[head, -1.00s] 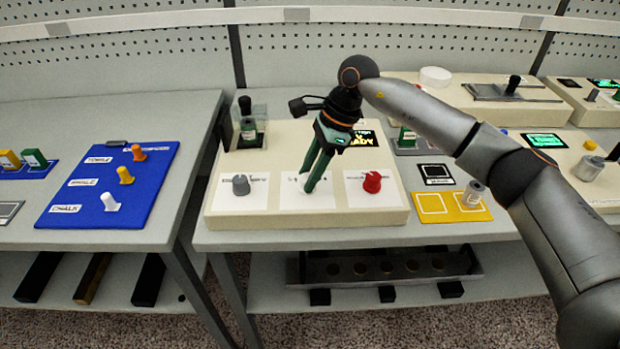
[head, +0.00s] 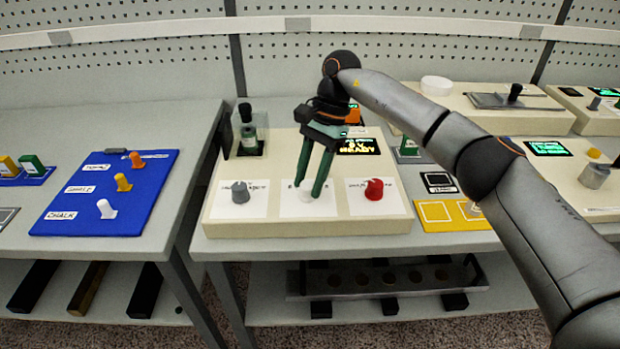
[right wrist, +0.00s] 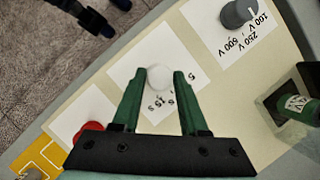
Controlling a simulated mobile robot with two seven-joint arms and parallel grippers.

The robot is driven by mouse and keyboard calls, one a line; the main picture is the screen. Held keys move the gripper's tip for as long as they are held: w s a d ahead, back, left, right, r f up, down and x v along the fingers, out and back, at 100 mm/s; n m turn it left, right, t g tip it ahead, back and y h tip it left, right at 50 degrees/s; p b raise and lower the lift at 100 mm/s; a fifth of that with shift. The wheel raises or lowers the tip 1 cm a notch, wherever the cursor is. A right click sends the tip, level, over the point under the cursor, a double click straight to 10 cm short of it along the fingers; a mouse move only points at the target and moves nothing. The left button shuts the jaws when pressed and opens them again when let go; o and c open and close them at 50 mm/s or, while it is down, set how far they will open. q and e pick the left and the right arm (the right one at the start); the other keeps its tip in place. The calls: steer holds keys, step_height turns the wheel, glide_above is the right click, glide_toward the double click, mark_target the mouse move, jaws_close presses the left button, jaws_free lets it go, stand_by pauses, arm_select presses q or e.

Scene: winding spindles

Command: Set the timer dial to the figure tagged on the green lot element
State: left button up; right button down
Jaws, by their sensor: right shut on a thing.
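Green pieces stand on the left tray (head: 31,164) and behind the unit's right side (head: 408,147); I cannot read a tag on either.
The unit's lit display (head: 358,146) ends in "READY". A blue board (head: 105,200) with pegs lies on the left table, and a yellow mat (head: 434,213) lies to the right. My right arm crosses the right side.

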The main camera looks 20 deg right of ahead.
stand_by(0.4)
steer(key=shift+c, duration=2.2)
jaws_free()
steer(key=p+v, duration=0.1)
steer(key=v, duration=1.1)
steer(key=shift+r, duration=0.25)
steer(key=shift+d, duration=0.1)
